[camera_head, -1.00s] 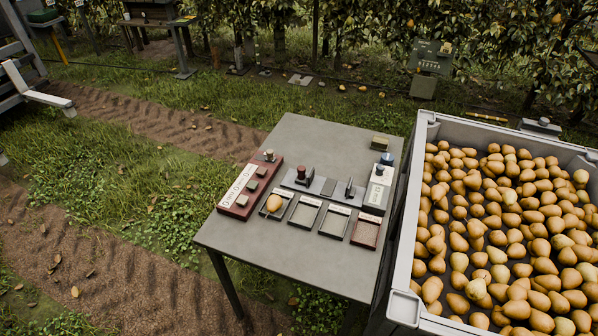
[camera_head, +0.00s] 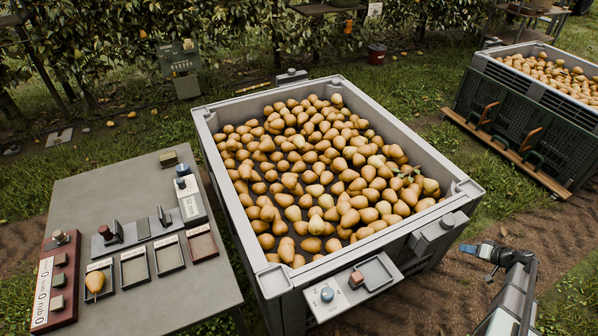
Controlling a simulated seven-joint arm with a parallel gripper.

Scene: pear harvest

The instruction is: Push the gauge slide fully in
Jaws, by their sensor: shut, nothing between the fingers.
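On the grey table in the head view, a small grey gauge (camera_head: 126,239) lies behind the trays. A dark block with a reddish knob (camera_head: 106,232), which looks like its slide, stands at its left part. An upright dark plate (camera_head: 164,216) stands toward its right end, with a gap between the two. How far in the slide sits cannot be told at this size. My gripper (camera_head: 468,248) is at the right, beyond the big pear bin and far from the gauge. Its fingers are small in the picture; it looks shut and holds nothing.
A big grey bin (camera_head: 216,160) full of pears stands between the table (camera_head: 80,195) and my arm. A panel with a blue knob (camera_head: 327,294) juts from its front. A pear (camera_head: 95,282) lies in the leftmost tray. A dark green crate (camera_head: 530,105) stands far right.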

